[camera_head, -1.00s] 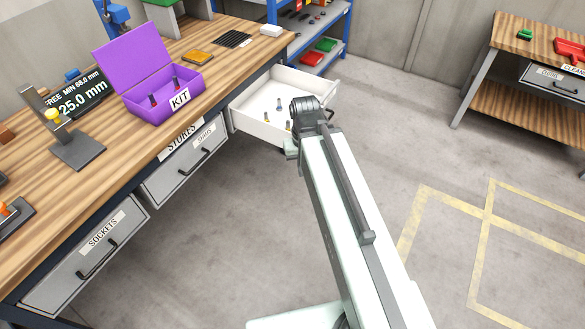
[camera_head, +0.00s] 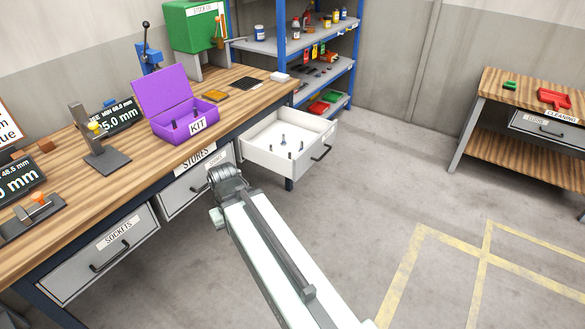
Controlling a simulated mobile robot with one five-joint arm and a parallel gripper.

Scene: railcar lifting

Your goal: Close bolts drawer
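An open white drawer (camera_head: 262,157) juts out from the right end of the wooden workbench. Several small bolts lie or stand inside it. Its dark handle (camera_head: 321,153) is on the front panel, at the right. No label on this drawer can be read from here. My gripper (camera_head: 222,180) is at the end of my arm, left of and nearer than the open drawer, in front of the middle closed drawer. It is apart from the open drawer's handle. Its fingers are hidden or too small to read.
The closed sockets drawer (camera_head: 90,268) and a middle drawer (camera_head: 180,195) sit under the bench. A purple kit box (camera_head: 170,134) stands on top. A blue shelf rack (camera_head: 281,40) is behind; a cleaning table (camera_head: 500,84) is at right. The floor right of the open drawer is clear.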

